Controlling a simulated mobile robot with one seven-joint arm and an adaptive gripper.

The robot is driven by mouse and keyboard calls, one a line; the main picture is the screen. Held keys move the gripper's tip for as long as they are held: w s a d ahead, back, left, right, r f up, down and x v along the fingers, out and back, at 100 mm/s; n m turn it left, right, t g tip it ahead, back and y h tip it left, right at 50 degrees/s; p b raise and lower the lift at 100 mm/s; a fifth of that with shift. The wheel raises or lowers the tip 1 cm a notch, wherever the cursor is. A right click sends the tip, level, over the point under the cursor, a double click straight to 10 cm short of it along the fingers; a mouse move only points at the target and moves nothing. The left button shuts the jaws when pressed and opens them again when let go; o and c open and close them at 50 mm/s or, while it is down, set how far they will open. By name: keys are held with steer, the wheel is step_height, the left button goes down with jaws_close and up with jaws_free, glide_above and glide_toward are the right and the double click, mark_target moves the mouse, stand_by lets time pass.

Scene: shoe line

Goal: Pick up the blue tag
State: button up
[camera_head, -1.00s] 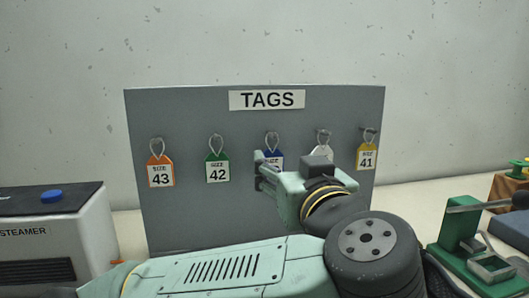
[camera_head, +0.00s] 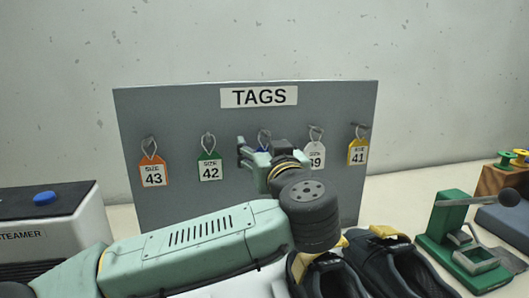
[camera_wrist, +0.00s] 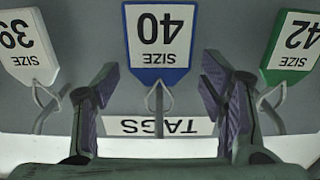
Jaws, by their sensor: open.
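The blue tag (camera_wrist: 158,72), marked size 40, hangs by a loop from a peg on the grey board (camera_head: 350,200). In the wrist view it is upside down and centred beyond my open, empty gripper (camera_wrist: 160,92), with one finger on each side of its loop. The fingers are apart from the tag. In the head view my gripper (camera_head: 250,150) is in front of the board and covers most of the blue tag (camera_head: 263,149).
A green tag (camera_head: 210,168) and an orange tag (camera_head: 153,171) hang to the left, a white tag (camera_head: 316,155) and a yellow tag (camera_head: 358,151) to the right. A steamer (camera_head: 50,235), dark shoes (camera_head: 400,265) and a green press (camera_head: 450,235) stand around.

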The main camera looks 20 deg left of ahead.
steer(key=shift+w+a, duration=0.1)
steer(key=shift+w, duration=0.1)
steer(key=c, duration=1)
steer(key=shift+o, duration=0.2)
steer(key=shift+r, duration=0.15)
